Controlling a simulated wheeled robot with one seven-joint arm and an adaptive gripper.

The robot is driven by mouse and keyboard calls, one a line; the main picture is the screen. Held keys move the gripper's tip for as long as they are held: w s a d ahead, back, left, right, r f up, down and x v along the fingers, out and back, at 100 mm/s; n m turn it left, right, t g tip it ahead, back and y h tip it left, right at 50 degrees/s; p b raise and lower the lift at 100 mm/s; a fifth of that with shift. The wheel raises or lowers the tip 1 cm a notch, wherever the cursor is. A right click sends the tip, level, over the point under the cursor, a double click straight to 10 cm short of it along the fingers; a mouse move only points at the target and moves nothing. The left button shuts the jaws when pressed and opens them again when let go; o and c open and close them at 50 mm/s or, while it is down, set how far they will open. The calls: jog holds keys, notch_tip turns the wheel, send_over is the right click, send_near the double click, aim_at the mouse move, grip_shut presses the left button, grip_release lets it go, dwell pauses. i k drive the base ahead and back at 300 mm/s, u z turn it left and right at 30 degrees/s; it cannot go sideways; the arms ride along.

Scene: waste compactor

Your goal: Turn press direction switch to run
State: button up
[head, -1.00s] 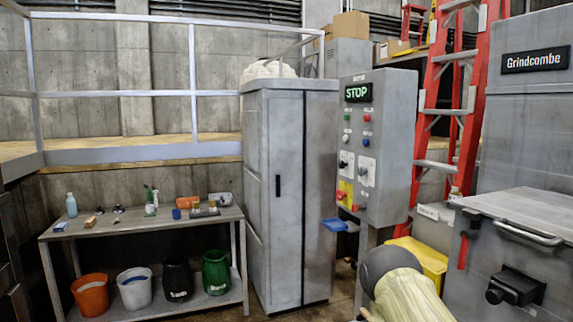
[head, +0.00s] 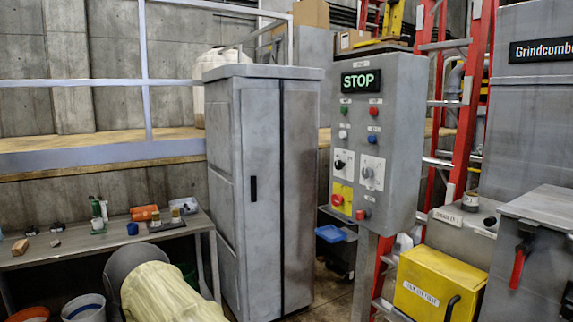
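A grey control panel box (head: 400,150) stands on a post right of centre. Its display (head: 361,83) reads STOP in lit green letters. Two rotary switches sit mid-panel on white plates: a black one at left (head: 340,165) and a greyish one at right (head: 368,172). Their labels are too small to read, so I cannot tell which is the press direction switch, nor its setting. My arm's dark joint and cream sleeve show at the bottom left, well apart from the panel. My gripper is not in view.
Push buttons sit above the switches; a red button on a yellow plate (head: 342,197) sits below. A tall grey cabinet (head: 265,190) stands left of the panel. A yellow box (head: 438,285) and red ladder (head: 466,110) are at right. A cluttered workbench (head: 45,258) is at left.

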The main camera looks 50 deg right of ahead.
aim_at(338, 165)
jog(key=z, duration=0.3)
jog(key=i, duration=1.05)
jog(key=z, duration=0.7)
